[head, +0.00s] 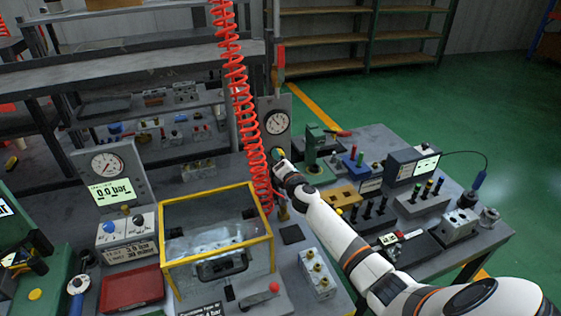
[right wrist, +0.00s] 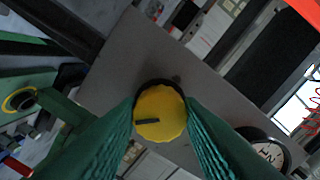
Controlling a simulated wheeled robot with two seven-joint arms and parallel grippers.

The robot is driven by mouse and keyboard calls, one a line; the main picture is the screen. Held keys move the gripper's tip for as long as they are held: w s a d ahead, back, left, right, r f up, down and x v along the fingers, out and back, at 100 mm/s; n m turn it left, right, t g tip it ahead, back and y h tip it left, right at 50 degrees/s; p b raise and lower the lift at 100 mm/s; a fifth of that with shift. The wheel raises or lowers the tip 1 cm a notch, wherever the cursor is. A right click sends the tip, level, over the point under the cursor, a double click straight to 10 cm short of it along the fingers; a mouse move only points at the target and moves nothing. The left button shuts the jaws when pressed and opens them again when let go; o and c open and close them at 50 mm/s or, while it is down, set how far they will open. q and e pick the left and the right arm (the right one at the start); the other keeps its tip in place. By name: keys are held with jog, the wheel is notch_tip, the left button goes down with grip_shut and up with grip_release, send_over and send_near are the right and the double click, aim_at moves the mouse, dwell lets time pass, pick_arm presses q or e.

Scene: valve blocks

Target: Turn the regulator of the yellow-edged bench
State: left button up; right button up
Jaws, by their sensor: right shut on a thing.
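The regulator knob (right wrist: 160,112) is yellow and round, with a dark pointer mark, on a grey panel (right wrist: 125,65) in the right wrist view. The two green fingers of my right gripper (right wrist: 162,122) are shut on it, one at each side. In the head view my right gripper (head: 279,160) is at the panel below the round gauge (head: 277,122), and the arm hides the knob. The gauge also shows in part in the right wrist view (right wrist: 268,150). A clear box with a yellow frame (head: 217,190) stands on the bench to the left. My left gripper is not in view.
A red coiled hose (head: 232,65) hangs just left of the panel. A second gauge panel reading 0.0 bar (head: 110,175) and a red tray (head: 132,287) are at the left. A bench with several valve parts (head: 430,200) lies to the right. Green floor (head: 500,110) is clear behind.

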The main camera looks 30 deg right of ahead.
jog(key=shift+m+b, duration=0.4)
jog(key=shift+m, duration=8.4)
jog(key=o, duration=1)
jog(key=shift+s, duration=0.1)
jog(key=b+v, duration=0.2)
jog(key=v, duration=1)
jog(key=shift+d+f, duration=0.1)
jog(key=shift+d, duration=0.1)
